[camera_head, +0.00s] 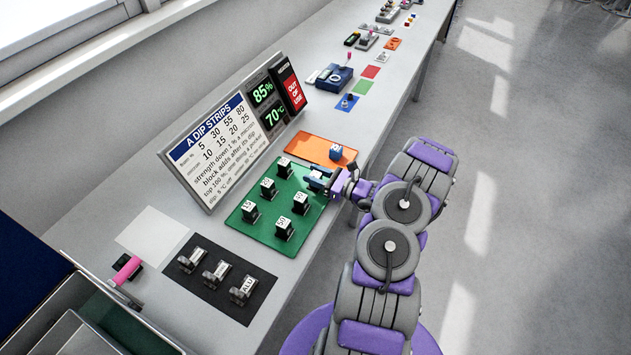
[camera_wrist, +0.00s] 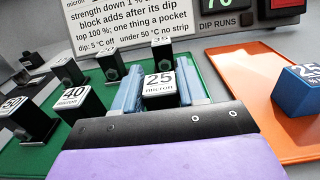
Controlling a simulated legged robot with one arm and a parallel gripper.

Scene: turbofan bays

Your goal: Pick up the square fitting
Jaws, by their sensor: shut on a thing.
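My gripper (camera_head: 318,181) is over the right edge of the green mat (camera_head: 262,236). In the wrist view, its two blue fingers (camera_wrist: 157,78) are on either side of a dark block with a white top marked "25 micron" (camera_wrist: 159,90), and they are shut on it. I cannot tell whether the block is clear of the mat. Its lower part is hidden by my gripper. No thing in view is plainly marked as the square fitting. A blue cube (camera_head: 336,152) with a white marked top sits on the orange mat (camera_head: 305,146); it also shows in the wrist view (camera_wrist: 299,90).
Several similar dark blocks stand on the green mat, including one marked 40 (camera_wrist: 75,102) and one marked 50 (camera_wrist: 25,118). A sign board (camera_head: 215,150) stands behind. A black mat (camera_head: 238,301) with metal pieces lies at front left.

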